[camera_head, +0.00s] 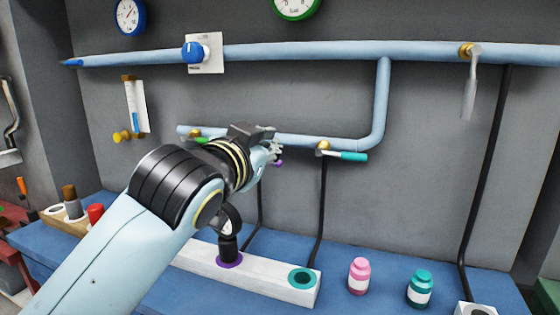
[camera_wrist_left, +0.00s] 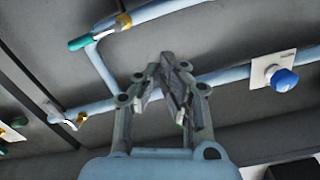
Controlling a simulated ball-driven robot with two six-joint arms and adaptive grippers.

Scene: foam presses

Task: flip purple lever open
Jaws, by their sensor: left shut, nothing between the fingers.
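A small purple piece (camera_head: 278,163), likely the end of the purple lever, shows just below and beside my left gripper in the head view. The rest of the lever is hidden behind my gripper and wrist. My left gripper (camera_head: 275,151) is in front of the lower light-blue pipe (camera_head: 305,140), fingers shut and empty. Its closed fingers also show in the left wrist view (camera_wrist_left: 168,72), where I cannot make out the purple lever. I cannot tell whether the fingers touch the lever. My right gripper is not in view.
A teal lever (camera_head: 350,156) is on the same pipe to the right, and a green lever (camera_head: 200,139) to the left. A grey lever (camera_head: 470,85) hangs from the upper pipe. Pink (camera_head: 359,276) and teal (camera_head: 419,288) bottles stand on the blue bench (camera_head: 385,299).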

